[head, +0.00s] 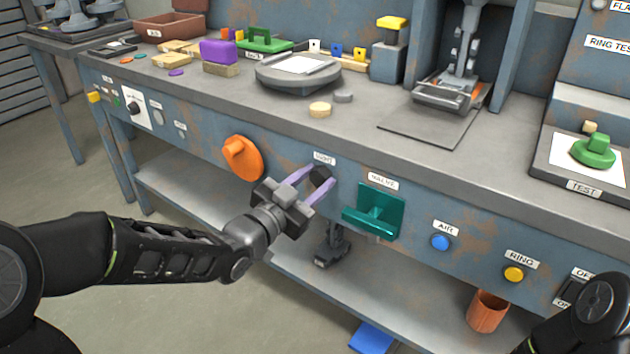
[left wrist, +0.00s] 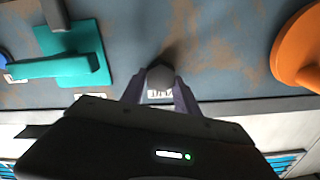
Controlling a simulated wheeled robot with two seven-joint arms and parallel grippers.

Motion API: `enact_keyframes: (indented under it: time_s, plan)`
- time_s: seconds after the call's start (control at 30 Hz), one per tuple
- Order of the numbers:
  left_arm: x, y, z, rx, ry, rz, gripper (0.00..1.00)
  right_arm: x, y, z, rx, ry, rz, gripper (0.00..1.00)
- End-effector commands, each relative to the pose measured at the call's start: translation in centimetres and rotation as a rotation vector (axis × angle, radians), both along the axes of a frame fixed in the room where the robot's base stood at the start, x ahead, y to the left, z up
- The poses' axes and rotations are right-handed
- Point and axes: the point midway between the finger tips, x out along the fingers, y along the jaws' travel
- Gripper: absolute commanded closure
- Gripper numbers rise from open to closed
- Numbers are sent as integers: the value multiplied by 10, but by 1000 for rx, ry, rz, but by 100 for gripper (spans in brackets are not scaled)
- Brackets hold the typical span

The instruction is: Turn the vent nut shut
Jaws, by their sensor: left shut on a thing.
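A small dark nut (head: 320,176) sticks out of the bench's front panel, between the orange knob (head: 243,158) and the teal valve handle (head: 375,210). The label above it is too small to read surely. My left gripper (head: 318,183) is shut on this nut, one purple finger on each side. In the left wrist view the nut's rounded grey end (left wrist: 160,77) sits between the fingertips (left wrist: 160,85). How far the nut is turned does not show. My right gripper is out of view; only part of my right arm shows at the lower right.
The teal handle stands out close to the right of my left gripper, and the orange knob to its left. A blue button (head: 440,242) and a yellow button (head: 514,274) are farther right. A lower shelf (head: 400,308) holds an orange-brown cup (head: 487,312).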

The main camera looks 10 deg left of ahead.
Motion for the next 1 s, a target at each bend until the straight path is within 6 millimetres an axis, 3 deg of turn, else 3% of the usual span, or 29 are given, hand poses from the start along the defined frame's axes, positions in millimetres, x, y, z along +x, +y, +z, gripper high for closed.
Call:
enact_keyframes:
  time_s: [1.0]
  plan:
    - [2, 4, 0, -864, 347, 0, 100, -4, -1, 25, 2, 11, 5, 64]
